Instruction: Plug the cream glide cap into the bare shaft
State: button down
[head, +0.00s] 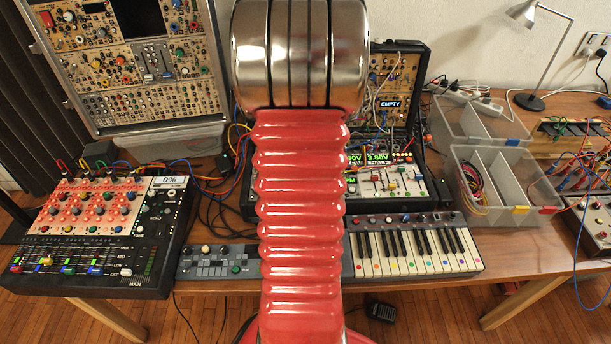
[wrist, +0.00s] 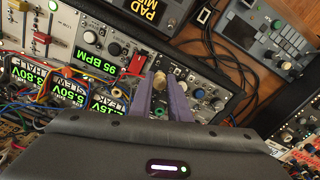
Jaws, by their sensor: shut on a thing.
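My gripper (wrist: 161,80) shows in the wrist view as two purple fingers reaching forward over a dark synth module panel (wrist: 214,98). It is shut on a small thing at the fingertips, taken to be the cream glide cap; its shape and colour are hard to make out. I cannot pick out the bare shaft among the small controls. In the head view my own red arm covers the middle of the bench, and the gripper is hidden behind it.
Around the arm stand a tall modular case (head: 140,100), a black mixer (head: 100,285), a small keyboard (head: 415,250) and clear bins (head: 490,205). Coloured patch cables (wrist: 45,98) lie close left of the fingers. A lamp (head: 530,100) stands at the back right.

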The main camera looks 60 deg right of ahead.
jog(key=shift+f, duration=1.2)
dwell(0.4)
jog(key=c, duration=1.6)
grip_release()
notch_tip(320, 180, up, 14)
jog(key=shift+f, duration=0.15)
